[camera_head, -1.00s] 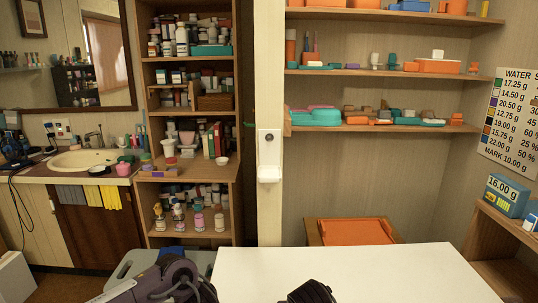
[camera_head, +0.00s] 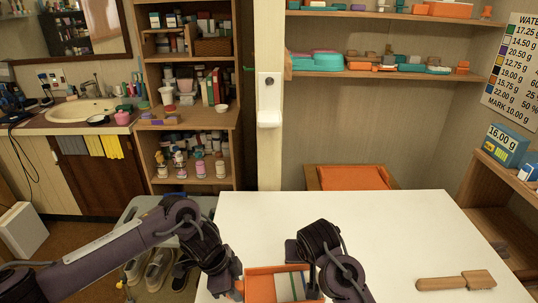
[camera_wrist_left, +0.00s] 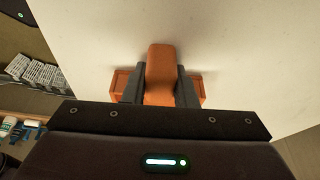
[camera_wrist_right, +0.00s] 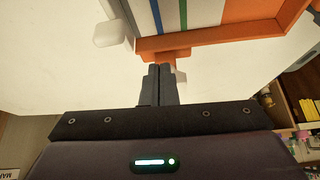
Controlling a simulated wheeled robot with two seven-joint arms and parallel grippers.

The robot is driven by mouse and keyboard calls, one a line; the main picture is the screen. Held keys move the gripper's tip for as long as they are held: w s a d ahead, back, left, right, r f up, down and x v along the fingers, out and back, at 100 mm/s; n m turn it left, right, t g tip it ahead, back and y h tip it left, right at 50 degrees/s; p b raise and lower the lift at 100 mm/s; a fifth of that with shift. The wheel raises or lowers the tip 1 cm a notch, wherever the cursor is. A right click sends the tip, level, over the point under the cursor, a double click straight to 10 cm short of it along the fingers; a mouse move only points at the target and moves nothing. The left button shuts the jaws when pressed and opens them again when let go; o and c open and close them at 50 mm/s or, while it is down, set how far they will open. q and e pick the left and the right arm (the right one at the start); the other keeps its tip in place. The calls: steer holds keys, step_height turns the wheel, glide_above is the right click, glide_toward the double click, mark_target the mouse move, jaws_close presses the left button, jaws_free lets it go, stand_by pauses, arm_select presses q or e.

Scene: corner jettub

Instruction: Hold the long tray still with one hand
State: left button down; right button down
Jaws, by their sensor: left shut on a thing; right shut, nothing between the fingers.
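The orange tray (camera_head: 262,270) lies on the white table at the bottom of the head view, with pale, blue and green strips inside. Its orange wall (camera_wrist_right: 230,36) also shows in the right wrist view. My left gripper (camera_wrist_left: 159,80) is shut on an orange piece (camera_wrist_left: 160,66), which looks like a tab or handle at the tray's left end. The join to the tray is hidden. My right gripper (camera_wrist_right: 158,72) is shut and empty, its tips close to an orange tab (camera_wrist_right: 165,55) on the tray's near side. I cannot tell whether they touch.
The white table (camera_head: 400,225) is mostly clear beyond the tray. A wooden paddle-shaped piece (camera_head: 455,282) lies at its right. A white object (camera_wrist_right: 110,33) stands near the tray in the right wrist view. Shoes (camera_head: 160,266) lie to the left, below table height.

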steer(key=shift+w+d, duration=0.1)
steer(key=shift+d, duration=0.2)
stand_by(0.5)
steer(key=shift+s+d, duration=0.1)
steer(key=shift+s, duration=0.3)
step_height(320, 180, up, 6)
steer(key=shift+f, duration=0.1)
stand_by(0.4)
steer(key=w+a+m+g+h, duration=0.1)
steer(key=w+a+m+g, duration=0.15)
steer(key=a+m, duration=0.3)
steer(key=shift+m+g, duration=0.25)
steer(key=shift+g, duration=0.2)
steer(key=shift+s+d+f, duration=0.1)
steer(key=shift+s+f, duration=0.1)
steer(key=shift+f, duration=1.25)
steer(key=shift+s+d+f, duration=0.1)
steer(key=shift+s+f, duration=0.05)
steer(key=shift+f, duration=1.25)
